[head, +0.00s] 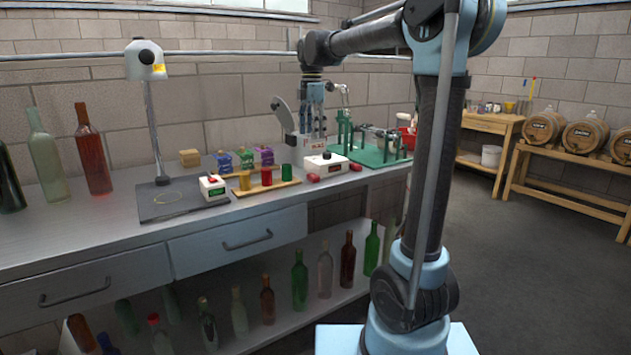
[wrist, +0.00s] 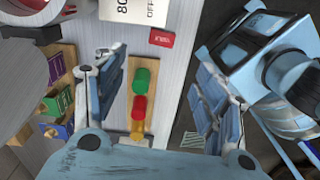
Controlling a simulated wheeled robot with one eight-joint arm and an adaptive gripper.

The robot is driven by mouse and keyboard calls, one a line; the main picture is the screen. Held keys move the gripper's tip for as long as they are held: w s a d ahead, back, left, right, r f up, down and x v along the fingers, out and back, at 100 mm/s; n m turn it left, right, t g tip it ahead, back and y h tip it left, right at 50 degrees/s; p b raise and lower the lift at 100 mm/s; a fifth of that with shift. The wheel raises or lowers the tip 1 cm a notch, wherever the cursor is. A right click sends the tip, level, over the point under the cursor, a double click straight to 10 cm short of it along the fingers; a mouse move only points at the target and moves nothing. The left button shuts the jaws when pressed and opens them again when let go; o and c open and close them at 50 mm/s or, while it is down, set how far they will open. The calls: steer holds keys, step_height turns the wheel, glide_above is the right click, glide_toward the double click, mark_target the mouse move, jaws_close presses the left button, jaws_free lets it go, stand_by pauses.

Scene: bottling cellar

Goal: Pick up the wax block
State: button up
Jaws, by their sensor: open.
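A small red block (head: 313,177), which looks like the wax block, lies on the steel bench at the front left of a white device. In the wrist view the red block (wrist: 162,38) lies flat beyond my fingertips, with faint marking on top. My gripper (head: 313,125) hangs above the bench, behind and above the block in the head view. The block is apart from both fingers.
A white device (head: 325,165) stands beside the block, with another red piece (head: 355,166) at its right. A wooden rack (head: 262,187) holds yellow, red and green cylinders. A green stand (head: 375,155) is behind right. A lamp (head: 146,62) and bottles (head: 91,150) stand left.

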mark_target(311, 181)
step_height(311, 181, down, 15)
steer(key=shift+s+a+f, duration=0.15)
stand_by(0.6)
steer(key=c, duration=1)
